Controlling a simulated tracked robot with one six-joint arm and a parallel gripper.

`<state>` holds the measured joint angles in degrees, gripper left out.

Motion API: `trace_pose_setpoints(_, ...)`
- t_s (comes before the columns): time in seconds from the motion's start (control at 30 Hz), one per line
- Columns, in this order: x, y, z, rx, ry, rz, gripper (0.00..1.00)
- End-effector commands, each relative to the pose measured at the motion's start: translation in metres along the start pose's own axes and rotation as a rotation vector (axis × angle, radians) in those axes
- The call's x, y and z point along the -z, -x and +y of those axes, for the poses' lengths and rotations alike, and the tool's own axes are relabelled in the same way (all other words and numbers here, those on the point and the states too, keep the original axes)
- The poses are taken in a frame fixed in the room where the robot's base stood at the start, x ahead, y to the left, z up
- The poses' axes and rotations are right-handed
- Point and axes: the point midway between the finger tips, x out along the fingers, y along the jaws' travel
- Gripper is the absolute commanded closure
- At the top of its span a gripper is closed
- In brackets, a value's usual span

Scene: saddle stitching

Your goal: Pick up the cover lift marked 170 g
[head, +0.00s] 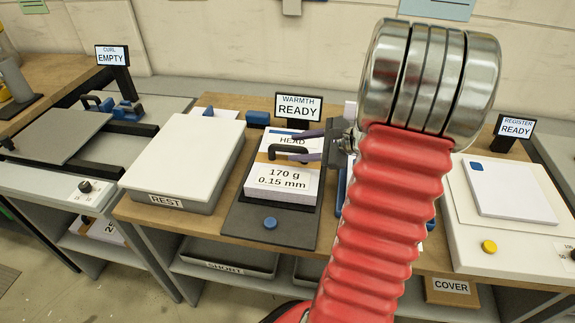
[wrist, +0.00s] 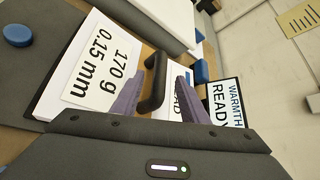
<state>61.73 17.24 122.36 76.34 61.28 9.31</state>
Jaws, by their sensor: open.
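The cover lift marked 170 g (head: 283,179) is a white stack labelled "170 g 0.15 mm" and "HEAD", lying on a dark warming plate (head: 243,222). A brown band and a dark raised handle (head: 288,149) are on its top. The lift also shows in the wrist view (wrist: 97,62), with its handle (wrist: 154,84) upright between my fingers. My gripper (head: 285,147) is open, its two purple fingers reaching in from the right, one on each side of the handle. It also shows in the wrist view (wrist: 157,84). I cannot tell whether either finger touches the handle.
A sign reading "WARMTH READY" (head: 298,107) stands behind the lift. A white-topped REST block (head: 185,152) is to the left. The REGISTER station (head: 512,190) with a white stack is to the right. My red arm hides the bench between.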

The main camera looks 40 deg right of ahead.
Motion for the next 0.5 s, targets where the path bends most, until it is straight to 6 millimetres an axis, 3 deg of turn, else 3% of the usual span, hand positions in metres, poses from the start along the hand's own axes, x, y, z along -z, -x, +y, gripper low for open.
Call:
trace_pose_setpoints(0.3, -0.001, -0.040, 0.002, -0.003, -0.001, -0.002, 0.60)
trace_pose_setpoints(0.5, -0.001, -0.044, 0.002, -0.001, 0.001, 0.000, 0.60)
